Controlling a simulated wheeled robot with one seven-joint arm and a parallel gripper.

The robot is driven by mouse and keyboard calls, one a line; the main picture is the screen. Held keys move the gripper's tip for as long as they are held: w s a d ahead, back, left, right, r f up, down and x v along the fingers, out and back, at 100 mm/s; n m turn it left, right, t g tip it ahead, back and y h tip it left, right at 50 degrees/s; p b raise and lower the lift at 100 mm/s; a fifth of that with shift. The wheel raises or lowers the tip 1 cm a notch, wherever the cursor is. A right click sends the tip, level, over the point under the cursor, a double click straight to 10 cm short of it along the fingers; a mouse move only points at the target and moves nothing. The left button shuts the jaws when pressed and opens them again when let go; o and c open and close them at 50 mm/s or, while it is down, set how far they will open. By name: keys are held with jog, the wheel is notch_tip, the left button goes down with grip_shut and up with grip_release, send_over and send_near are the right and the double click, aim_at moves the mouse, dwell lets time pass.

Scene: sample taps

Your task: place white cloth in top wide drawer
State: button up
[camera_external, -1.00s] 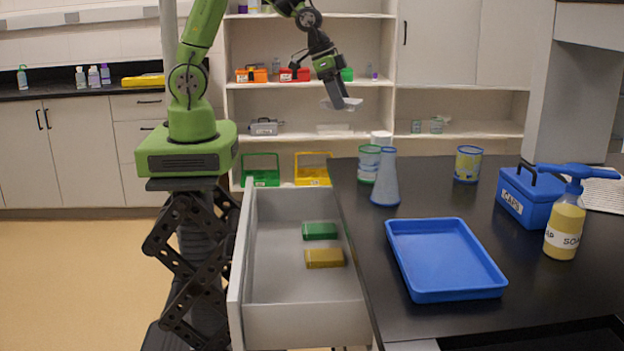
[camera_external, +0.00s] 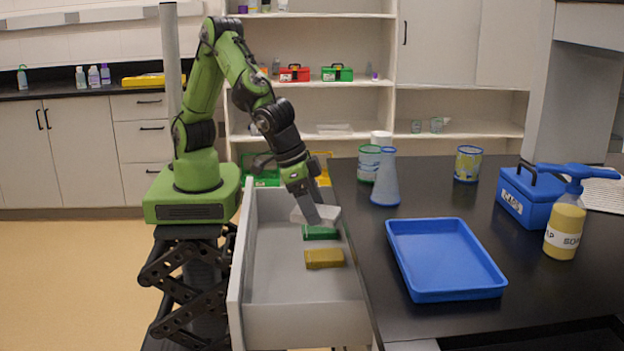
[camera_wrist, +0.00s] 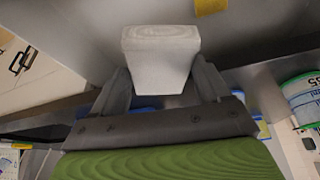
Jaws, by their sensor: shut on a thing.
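The white cloth (camera_external: 327,213), a pale folded block, is in my gripper (camera_external: 312,212), inside the far end of the open wide drawer (camera_external: 290,290). In the wrist view the cloth (camera_wrist: 160,58) sits between the two fingers of my gripper (camera_wrist: 160,85), which are shut on it. In the external view it is just behind the green block (camera_external: 319,232) and partly hidden by the gripper. I cannot tell whether it touches the drawer floor.
A yellow-brown block (camera_external: 324,258) lies in the drawer in front of the green one. The black counter on the right holds a blue tray (camera_external: 445,260), a flask (camera_external: 385,180), a blue box (camera_external: 525,195) and a soap bottle (camera_external: 565,225). The near drawer floor is clear.

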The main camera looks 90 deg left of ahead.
aim_at(306, 222)
jog(key=f, duration=0.1)
jog(key=s+d+f+b, duration=0.1)
jog(key=f, duration=0.1)
jog(key=shift+s+d+f+b, duration=0.2)
jog(key=shift+s+d+b, duration=0.05)
jog(key=shift+s+b, duration=0.1)
jog(key=w+a+f+n+y+b, duration=0.1)
jog(key=w+a+f+n, duration=0.1)
jog(key=a+f, duration=0.35)
jog(key=w+a+f+n+y+b, duration=0.1)
jog(key=w+a+f+n+b, duration=0.15)
jog(key=a, duration=0.65)
jog(key=d, duration=1.1)
jog(key=d+f, duration=0.1)
jog(key=d, duration=0.5)
jog(key=shift+w+d, duration=0.1)
jog(key=shift+d, duration=0.05)
notch_tip(306, 222, down, 5)
jog(key=shift+b, duration=0.9)
